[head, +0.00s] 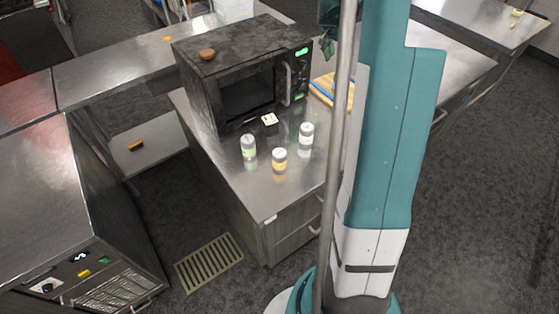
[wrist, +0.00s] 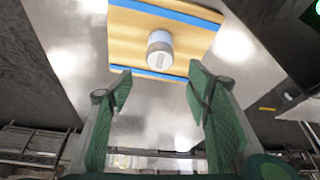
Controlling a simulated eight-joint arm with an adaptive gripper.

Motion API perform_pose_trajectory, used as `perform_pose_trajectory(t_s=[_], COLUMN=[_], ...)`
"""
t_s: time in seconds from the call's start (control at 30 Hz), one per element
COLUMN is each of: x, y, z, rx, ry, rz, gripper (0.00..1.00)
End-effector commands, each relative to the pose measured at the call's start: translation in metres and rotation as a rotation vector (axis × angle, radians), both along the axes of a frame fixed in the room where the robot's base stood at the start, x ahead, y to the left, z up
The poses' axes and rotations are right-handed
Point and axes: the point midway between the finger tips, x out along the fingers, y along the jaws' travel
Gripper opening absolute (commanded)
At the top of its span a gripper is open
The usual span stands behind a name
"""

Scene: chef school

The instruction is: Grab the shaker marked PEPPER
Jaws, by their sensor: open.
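Three small shakers stand upright on the steel counter in the head view: one with a green body (head: 249,147), one with a yellow body (head: 279,160) and one with a pale grey-white body (head: 306,134). Their labels are too small to read, so I cannot tell which is marked PEPPER. In the wrist view a single white-grey shaker (wrist: 159,50) shows at the upper middle, beyond the fingertips, with its label unreadable. My gripper (wrist: 160,77) is open and empty, its green fingers apart on either side below that shaker.
A black microwave (head: 245,80) stands behind the shakers, with a brown object (head: 207,54) on top. A wooden board with blue edges (head: 333,91) lies to its right; it also shows behind the shaker in the wrist view (wrist: 126,38). The counter front (head: 270,195) is clear.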

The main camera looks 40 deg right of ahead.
Motion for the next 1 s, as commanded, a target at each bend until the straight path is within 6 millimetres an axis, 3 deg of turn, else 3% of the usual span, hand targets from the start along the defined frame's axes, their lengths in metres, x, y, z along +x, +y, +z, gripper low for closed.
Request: perform_pose_trajectory(t_s=[0.23,0.47,0.67,1.0], x=[0.000,-0.008,-0.020,-0.064], y=[0.000,0.048,0.106,0.234], z=[0.038,0.039,0.043,0.046], rx=[0.000,0.040,0.091,0.206], ry=[0.000,-0.013,-0.027,-0.038], rz=[0.000,-0.029,-0.067,-0.161], gripper=[0.49,0.49,0.49,0.49])
